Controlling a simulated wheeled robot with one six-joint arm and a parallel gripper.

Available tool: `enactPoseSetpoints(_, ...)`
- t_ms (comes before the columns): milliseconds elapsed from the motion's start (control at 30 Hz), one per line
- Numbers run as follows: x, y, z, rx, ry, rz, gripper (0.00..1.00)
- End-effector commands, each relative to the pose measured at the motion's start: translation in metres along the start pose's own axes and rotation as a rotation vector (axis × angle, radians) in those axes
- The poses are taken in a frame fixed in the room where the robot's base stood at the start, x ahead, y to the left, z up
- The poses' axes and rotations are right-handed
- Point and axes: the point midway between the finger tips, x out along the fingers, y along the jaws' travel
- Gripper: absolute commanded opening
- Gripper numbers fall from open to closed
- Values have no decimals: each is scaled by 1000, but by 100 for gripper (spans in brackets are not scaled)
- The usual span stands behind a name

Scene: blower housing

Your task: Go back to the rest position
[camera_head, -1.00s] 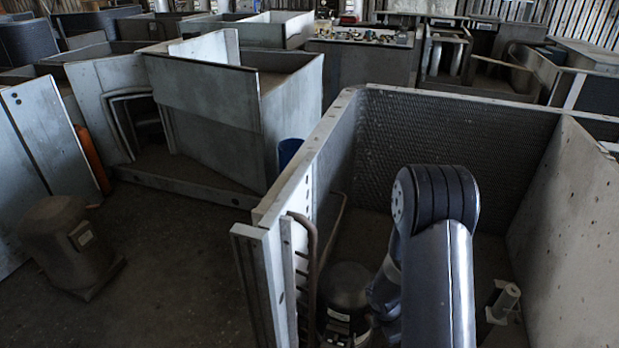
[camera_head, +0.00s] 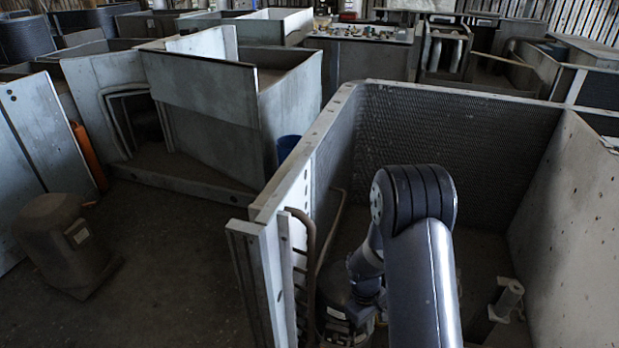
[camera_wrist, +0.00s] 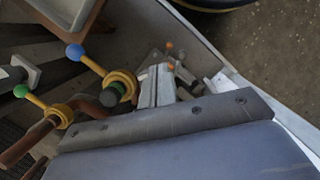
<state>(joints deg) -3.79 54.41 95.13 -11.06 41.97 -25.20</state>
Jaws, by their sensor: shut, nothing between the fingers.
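My arm reaches down into the open-topped grey metal bay (camera_head: 300,190) in the head view, bent at a dark ribbed joint. My wrist shows low beside the left wall, and the arm hides my gripper there. In the wrist view, two pale strips lie side by side near the middle and look like the fingers of my gripper (camera_wrist: 156,82), shut with nothing held. A large grey surface with bolts fills the lower part of that view; I cannot tell what it belongs to.
A dark rounded unit (camera_head: 335,315) stands close to my wrist inside the bay, near a bent pipe (camera_head: 303,245). The wrist view shows pipes with a blue-knobbed valve (camera_wrist: 75,52) and a green-knobbed valve (camera_wrist: 21,91). Outside, a brown canister (camera_head: 62,243) stands on open floor.

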Motion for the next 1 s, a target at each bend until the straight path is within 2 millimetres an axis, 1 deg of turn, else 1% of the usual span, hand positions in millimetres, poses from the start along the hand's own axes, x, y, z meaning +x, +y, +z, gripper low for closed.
enactPoseSetpoints(67, -3, 0, -8, -5, 2, 2, 0)
enactPoseSetpoints(200, -6, 0, -14, -5, 0, 1, 0)
enactPoseSetpoints(567, -7, 0, -15, -6, 0, 1, 0)
enactPoseSetpoints(767, -17, -1, -7, 11, -1, -6, 0)
enactPoseSetpoints(1000, -43, -3, 13, 63, -8, -26, 0)
